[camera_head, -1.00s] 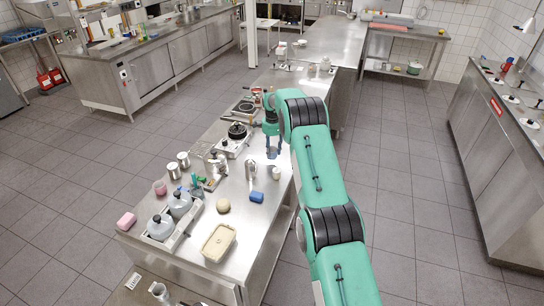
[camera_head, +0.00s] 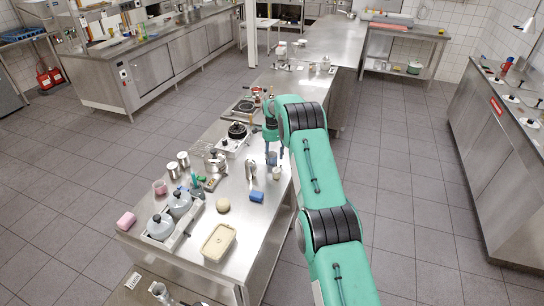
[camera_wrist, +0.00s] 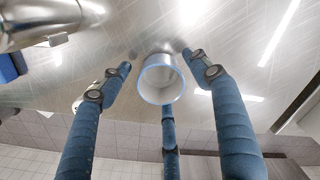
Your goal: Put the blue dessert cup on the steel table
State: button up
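The blue dessert cup (camera_wrist: 162,82), pale inside with a blue rim, shows in the wrist view between my fingers, its mouth facing the camera. In the head view the cup (camera_head: 272,157) is small and partly hidden by the fingers; it appears to stand on the steel table (camera_head: 263,222). My gripper (camera_wrist: 160,60) has its blue fingers spread around the cup. A gap shows beside the left finger; the right fingertip is close to the rim, and contact there is unclear. In the head view my gripper (camera_head: 273,150) is low over the table's right side.
A steel jug (camera_head: 250,169), a small pale cup (camera_head: 277,173) and a blue block (camera_head: 257,196) stand close to my gripper.

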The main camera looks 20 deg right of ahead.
jog(key=shift+r, duration=0.1)
notch_tip(320, 180, up, 12)
dwell(0.9)
jog(key=shift+r, duration=0.1)
dwell(0.4)
